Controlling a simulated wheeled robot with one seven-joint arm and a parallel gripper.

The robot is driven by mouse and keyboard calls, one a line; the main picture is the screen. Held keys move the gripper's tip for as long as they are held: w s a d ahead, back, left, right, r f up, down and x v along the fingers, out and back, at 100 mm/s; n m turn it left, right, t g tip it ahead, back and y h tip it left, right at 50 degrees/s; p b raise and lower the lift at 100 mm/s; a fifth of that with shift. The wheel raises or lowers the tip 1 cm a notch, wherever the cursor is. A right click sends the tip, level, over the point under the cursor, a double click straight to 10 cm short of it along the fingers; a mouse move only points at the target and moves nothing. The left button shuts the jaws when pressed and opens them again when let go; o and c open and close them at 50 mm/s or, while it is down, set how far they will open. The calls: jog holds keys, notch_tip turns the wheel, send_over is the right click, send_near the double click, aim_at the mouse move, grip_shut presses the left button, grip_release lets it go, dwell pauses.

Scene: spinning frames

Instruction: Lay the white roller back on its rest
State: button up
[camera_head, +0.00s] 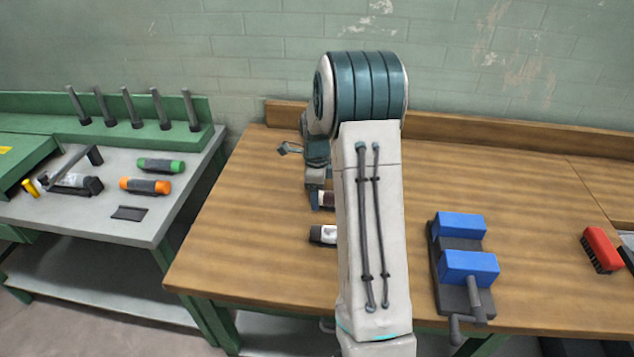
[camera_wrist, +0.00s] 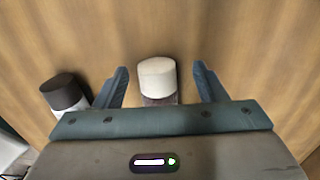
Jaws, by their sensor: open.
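My gripper (camera_head: 319,193) is open over the wooden bench, its blue fingers apart in the wrist view (camera_wrist: 160,83). Between them is a short cylinder with a white end (camera_wrist: 157,76) and a dark reddish-brown part; the gripper body hides the rest. It shows partly in the head view (camera_head: 327,200). A second piece, white with a dark end (camera_head: 323,235), lies nearer the bench's front, partly behind my arm; it shows left of the fingers in the wrist view (camera_wrist: 66,94). I cannot tell which is the white roller. A flat dark plate (camera_head: 129,213), possibly a rest, lies bare on the grey table.
The grey table (camera_head: 190,170) also carries a green roller (camera_head: 160,165), an orange roller (camera_head: 146,186), a dark-handled tool (camera_head: 75,172) and upright pegs (camera_head: 132,108). A blue vise (camera_head: 462,262) and red brush (camera_head: 601,249) are on the right. A gap separates table and bench.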

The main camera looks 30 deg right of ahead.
notch_tip(320, 180, up, 14)
jog(key=b, duration=0.1)
jog(key=shift+f, duration=0.2)
dwell(0.5)
jog(key=s+a+r+n+t, duration=0.1)
jog(key=s+a+r+n, duration=0.3)
jog(key=s+a+n, duration=0.6)
jog(key=s+a+f+n+t, duration=0.1)
jog(key=s+a+n, duration=0.2)
jog(key=s+n, duration=0.4)
jog(key=s+a+f+n+t, duration=0.1)
jog(key=s+a+f+n, duration=0.1)
jog(key=s+n, duration=0.5)
jog(key=shift+s+a+n, duration=0.4)
jog(key=shift+s, duration=0.5)
jog(key=shift+r, duration=0.1)
